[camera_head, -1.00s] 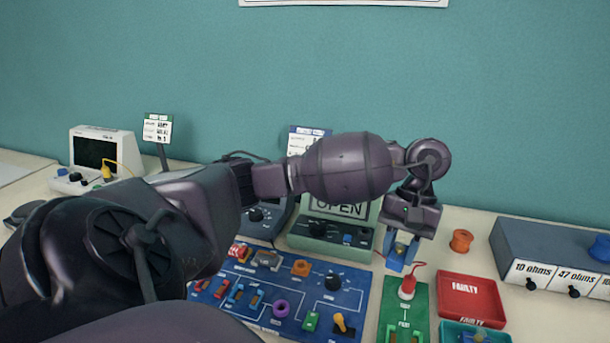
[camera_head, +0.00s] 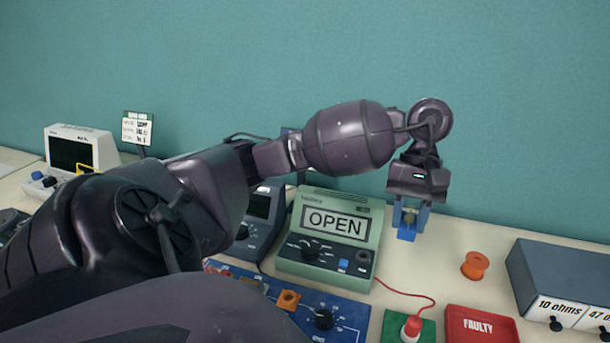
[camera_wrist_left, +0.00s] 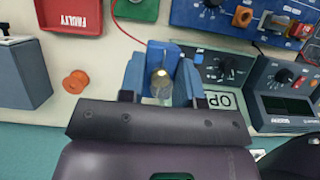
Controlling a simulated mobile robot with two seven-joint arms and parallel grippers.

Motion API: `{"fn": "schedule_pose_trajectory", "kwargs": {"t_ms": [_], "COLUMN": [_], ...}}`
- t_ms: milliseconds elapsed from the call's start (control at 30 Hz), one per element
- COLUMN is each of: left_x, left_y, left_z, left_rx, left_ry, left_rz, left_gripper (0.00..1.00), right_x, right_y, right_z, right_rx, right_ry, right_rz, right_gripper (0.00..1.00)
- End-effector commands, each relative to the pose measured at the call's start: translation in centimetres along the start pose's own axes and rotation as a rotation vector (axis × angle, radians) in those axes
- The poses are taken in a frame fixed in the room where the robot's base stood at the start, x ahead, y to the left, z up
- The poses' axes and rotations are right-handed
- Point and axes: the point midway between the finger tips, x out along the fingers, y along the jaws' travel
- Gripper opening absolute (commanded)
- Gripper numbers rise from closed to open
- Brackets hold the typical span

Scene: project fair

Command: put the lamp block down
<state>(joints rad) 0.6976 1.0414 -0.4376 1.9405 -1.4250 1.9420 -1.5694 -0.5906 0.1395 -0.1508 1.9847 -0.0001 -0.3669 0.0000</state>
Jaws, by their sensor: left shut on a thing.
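The lamp block is a small blue block (camera_head: 406,232) with a yellowish lamp dome on it. My left gripper (camera_head: 410,217) is shut on it and points down, to the right of the green OPEN meter (camera_head: 329,222). The block seems held above the back of the bench; the gap beneath cannot be judged exactly. In the left wrist view, the blue block (camera_wrist_left: 166,52) and its lamp sit between the two fingers of the gripper (camera_wrist_left: 158,76). My right gripper is not in view.
An orange spool (camera_head: 475,265) stands right of the block. A red FAULTY tray (camera_head: 480,326) and a green board (camera_head: 398,327) with a red lead are in front. A grey resistor drawer box (camera_head: 562,279) is at right. Bare bench (camera_head: 432,262) lies around the spool.

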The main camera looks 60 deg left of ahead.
Motion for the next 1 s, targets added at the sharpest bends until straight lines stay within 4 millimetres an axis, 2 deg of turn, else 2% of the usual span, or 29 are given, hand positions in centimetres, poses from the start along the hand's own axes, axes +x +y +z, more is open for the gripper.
{"fn": "schedule_pose_trajectory", "kwargs": {"t_ms": [167, 267, 800, 1000], "left_x": [0.2, 1.2, 11.8, 14.2], "left_y": [0.0, 0.0, 0.0, 0.0], "left_z": [-0.1, -0.5, -4.8, -5.9], "left_rx": [-0.014, -0.015, -0.015, -0.013], "left_ry": [-0.001, -0.003, -0.004, -0.001], "left_rz": [0.005, 0.003, 0.004, 0.004], "left_gripper": [0.04, 0.04, 0.04, 0.04], "right_x": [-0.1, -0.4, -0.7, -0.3], "right_y": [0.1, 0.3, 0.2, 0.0], "right_z": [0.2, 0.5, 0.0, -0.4], "right_rx": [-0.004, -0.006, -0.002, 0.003], "right_ry": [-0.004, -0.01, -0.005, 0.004], "right_rz": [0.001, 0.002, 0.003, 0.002], "right_gripper": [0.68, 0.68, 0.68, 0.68]}}
